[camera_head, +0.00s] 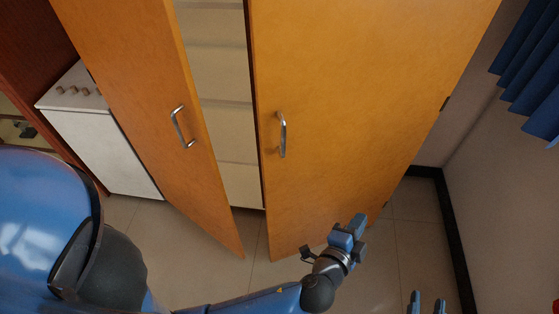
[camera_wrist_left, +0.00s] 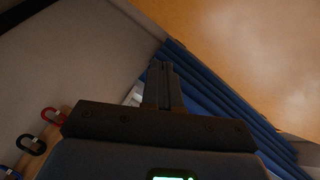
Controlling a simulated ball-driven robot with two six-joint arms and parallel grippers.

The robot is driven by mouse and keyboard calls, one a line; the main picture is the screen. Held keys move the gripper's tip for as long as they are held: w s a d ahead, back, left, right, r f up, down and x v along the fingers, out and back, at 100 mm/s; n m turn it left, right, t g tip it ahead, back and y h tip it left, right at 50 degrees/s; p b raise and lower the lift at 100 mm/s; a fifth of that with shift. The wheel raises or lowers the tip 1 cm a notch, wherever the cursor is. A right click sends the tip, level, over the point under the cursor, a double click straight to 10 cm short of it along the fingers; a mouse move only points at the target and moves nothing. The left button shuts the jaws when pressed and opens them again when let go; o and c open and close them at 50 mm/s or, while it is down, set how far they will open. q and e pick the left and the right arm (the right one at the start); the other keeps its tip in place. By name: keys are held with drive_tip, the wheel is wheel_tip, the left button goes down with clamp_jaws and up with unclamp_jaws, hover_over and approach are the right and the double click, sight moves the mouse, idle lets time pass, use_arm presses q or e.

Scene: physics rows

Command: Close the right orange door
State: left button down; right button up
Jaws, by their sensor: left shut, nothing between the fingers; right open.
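The right orange door (camera_head: 350,100) stands ajar, with a metal handle (camera_head: 282,135) near its left edge. The left orange door (camera_head: 140,90) is also open, and pale shelves (camera_head: 220,90) show in the gap between the doors. My left gripper (camera_head: 352,230) is shut and empty, near the lower right part of the right door; I cannot tell whether it touches the door. Its closed fingers (camera_wrist_left: 165,85) also show in the left wrist view, with an orange panel (camera_wrist_left: 250,50) at upper right. My right gripper (camera_head: 427,304) is open at the bottom edge, away from the doors.
A white cabinet (camera_head: 105,150) with knobs stands at left. A wall with dark skirting (camera_head: 455,240) bounds the right side, and a blue curtain (camera_head: 535,80) hangs at upper right. Tiled floor (camera_head: 385,265) is clear below the right door.

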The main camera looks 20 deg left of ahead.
use_arm(q)
drive_tip(key=a+r+n+t+y, duration=0.1)
drive_tip(key=a+r+n+y, duration=0.25)
drive_tip(key=a+y, duration=0.4)
drive_tip(key=n+g+y, duration=0.3)
drive_tip(key=y, duration=0.6)
approach(275, 155)
drive_tip(key=shift+h, duration=0.35)
drive_tip(key=p+x, duration=0.1)
drive_tip(key=x, duration=0.1)
drive_tip(key=p+x, duration=0.1)
drive_tip(key=x, duration=0.1)
drive_tip(key=p+x, duration=0.1)
drive_tip(key=x, duration=0.1)
drive_tip(key=shift+s+a+r, duration=0.1)
drive_tip(key=shift+a+r, duration=0.05)
drive_tip(key=shift+r, duration=0.2)
drive_tip(key=shift+w+a, duration=0.25)
drive_tip(key=shift+w, duration=0.1)
drive_tip(key=shift+a, duration=0.1)
